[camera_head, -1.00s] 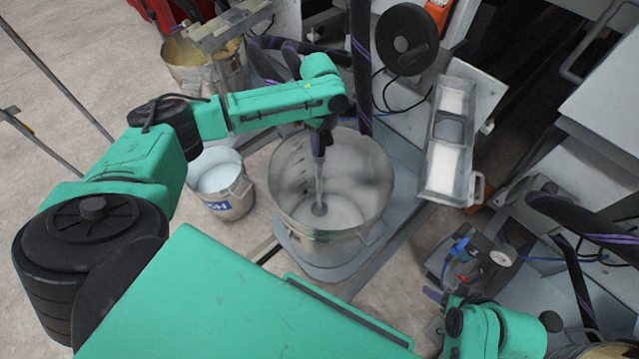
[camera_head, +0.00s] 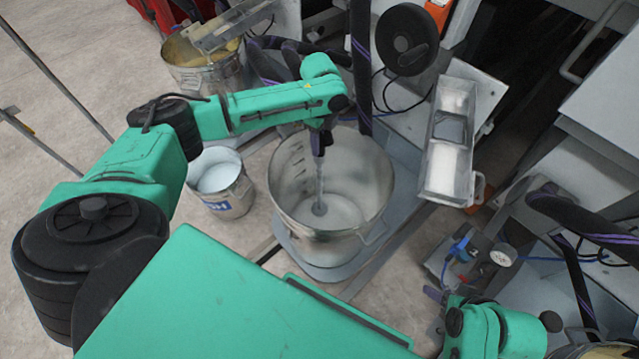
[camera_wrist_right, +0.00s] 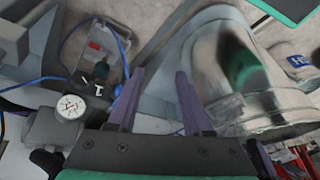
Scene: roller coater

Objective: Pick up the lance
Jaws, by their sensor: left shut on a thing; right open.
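The lance (camera_head: 319,186) is a thin grey metal rod with a round foot. It stands nearly upright inside the large metal bucket (camera_head: 283,207), its foot low in the bucket. My left gripper (camera_head: 320,148) is shut on the lance's top, above the bucket's opening. The fingers are small and partly hidden by the wrist in the head view. My right gripper (camera_wrist_right: 157,90) is open and empty, with purple fingers apart. In the head view the right gripper (camera_head: 436,294) is low on the right, away from the lance. The bucket's shiny side also shows in the right wrist view (camera_wrist_right: 240,75).
A small bucket (camera_head: 229,201) of pale liquid stands left of the large one. Another bucket (camera_head: 205,78) holds yellowish material behind. A pressure gauge (camera_head: 503,255) with blue hoses is near my right gripper. A tray (camera_head: 446,135) and handwheel (camera_head: 407,39) stand at the back right.

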